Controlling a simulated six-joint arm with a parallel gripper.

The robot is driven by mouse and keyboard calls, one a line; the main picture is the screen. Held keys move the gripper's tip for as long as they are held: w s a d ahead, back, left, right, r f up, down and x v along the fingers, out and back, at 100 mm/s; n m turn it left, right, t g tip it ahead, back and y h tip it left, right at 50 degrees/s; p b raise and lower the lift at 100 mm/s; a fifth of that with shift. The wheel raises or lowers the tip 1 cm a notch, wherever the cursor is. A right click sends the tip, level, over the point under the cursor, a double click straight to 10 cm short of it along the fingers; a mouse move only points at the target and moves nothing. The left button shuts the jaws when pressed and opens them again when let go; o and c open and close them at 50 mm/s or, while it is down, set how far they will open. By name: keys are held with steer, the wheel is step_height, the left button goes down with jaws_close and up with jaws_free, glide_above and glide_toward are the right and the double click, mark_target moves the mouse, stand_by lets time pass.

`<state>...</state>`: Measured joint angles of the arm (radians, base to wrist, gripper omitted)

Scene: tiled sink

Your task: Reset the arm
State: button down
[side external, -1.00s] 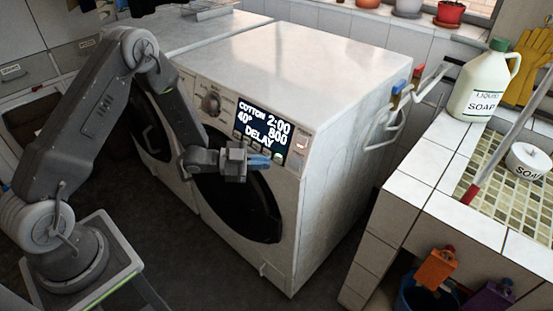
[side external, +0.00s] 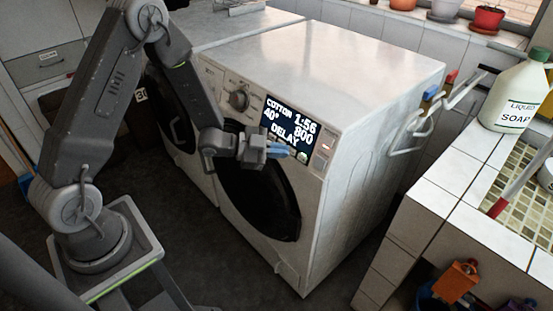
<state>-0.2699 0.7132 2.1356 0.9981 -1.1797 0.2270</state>
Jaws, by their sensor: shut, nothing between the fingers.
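My gripper (side external: 286,150) is shut and empty, with blue fingertips. It is in front of the washing machine's control panel, just below the lit display. I cannot tell whether the fingertips touch the panel. The white washing machine (side external: 352,62) has a dark round door (side external: 262,205), which is closed. Its display (side external: 290,123) reads COTTON, 40°, 1:56, 800 and DELAY. A round knob (side external: 238,99) sits left of the display, and a lit button (side external: 303,156) shows right of the fingertips.
A second machine (side external: 225,28) stands to the left. The tiled sink counter (side external: 446,196) is at right, holding a liquid soap jug (side external: 515,95). A white rack (side external: 412,125) hangs on the washer's right side. An orange bottle (side external: 457,280) is below the counter. Dark floor lies in front.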

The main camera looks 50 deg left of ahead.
steer(key=s+a+r+n+g+y, duration=0.1)
steer(key=s+a+r+n+y, duration=0.1)
steer(key=r+n+y, duration=0.4)
steer(key=s+a+r+n+y, duration=0.2)
steer(key=r+y, duration=0.2)
steer(key=r, duration=0.5)
steer(key=s+d+r+n+g, duration=0.2)
steer(key=s, duration=0.8)
steer(key=s+d+r+n+g, duration=0.2)
steer(key=s+n+g, duration=0.1)
steer(key=s, duration=0.6)
steer(key=shift+s+d+r+g+h, duration=0.25)
steer(key=shift+s+r+g+h, duration=0.05)
steer(key=shift+s+h, duration=0.1)
